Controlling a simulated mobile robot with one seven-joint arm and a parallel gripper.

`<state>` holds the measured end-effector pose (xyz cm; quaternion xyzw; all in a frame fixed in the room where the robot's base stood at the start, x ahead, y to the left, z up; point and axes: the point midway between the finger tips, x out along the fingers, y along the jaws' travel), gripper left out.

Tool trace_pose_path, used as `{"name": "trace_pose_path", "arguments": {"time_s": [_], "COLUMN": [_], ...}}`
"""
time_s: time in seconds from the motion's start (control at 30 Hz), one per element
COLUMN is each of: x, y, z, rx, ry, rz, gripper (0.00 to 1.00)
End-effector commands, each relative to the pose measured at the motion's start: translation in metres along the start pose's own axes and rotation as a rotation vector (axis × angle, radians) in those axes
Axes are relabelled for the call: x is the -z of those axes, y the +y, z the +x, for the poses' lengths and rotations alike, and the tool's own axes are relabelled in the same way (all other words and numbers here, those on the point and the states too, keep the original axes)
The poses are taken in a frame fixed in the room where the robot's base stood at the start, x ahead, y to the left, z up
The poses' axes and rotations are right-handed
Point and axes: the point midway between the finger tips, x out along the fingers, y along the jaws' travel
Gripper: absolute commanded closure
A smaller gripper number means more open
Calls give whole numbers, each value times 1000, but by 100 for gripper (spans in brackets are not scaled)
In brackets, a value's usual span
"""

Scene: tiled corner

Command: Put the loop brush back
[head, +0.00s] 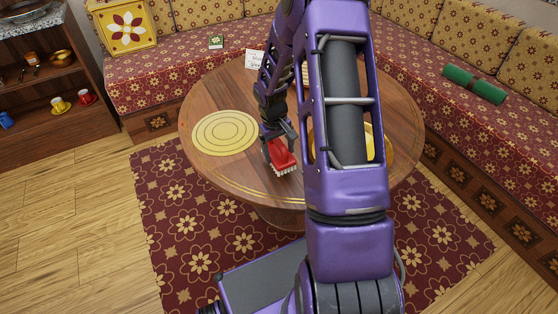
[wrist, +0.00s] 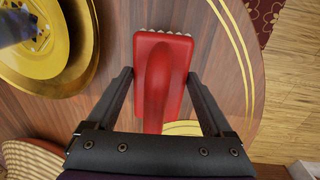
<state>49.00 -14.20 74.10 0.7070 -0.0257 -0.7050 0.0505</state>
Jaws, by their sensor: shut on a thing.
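The red loop brush (head: 282,155) has pale bristles that point down, and it is over the near part of the round table. In the wrist view the brush (wrist: 158,85) shows its red looped handle on top, with bristles along its far edge. My gripper (wrist: 160,72) is shut on the brush, one finger on each side of it. In the head view my gripper (head: 277,137) is just above the brush. I cannot tell whether the bristles touch the tabletop.
The round wooden table (head: 235,88) carries a yellow ringed mat (head: 224,132) left of the brush. A gold tray (wrist: 85,62) is partly hidden behind my arm in the head view. A white card (head: 254,59) stands at the back. Patterned benches (head: 180,75) border the table.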

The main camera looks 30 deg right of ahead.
Motion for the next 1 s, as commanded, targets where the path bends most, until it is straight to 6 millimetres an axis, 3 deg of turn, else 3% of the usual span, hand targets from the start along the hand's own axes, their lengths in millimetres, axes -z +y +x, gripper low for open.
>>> {"name": "trace_pose_path", "arguments": {"time_s": [0.23,0.6,0.63,0.7,1.0], "x": [-1,0,0,0,0], "y": [-4,-4,-4,-4,-4], "z": [33,39,38,37,33], "rx": [0,0,0,0,0], "ry": [-2,1,1,0,0], "rz": [0,1,1,1,1], "gripper": [95,95,11,0,0]}}
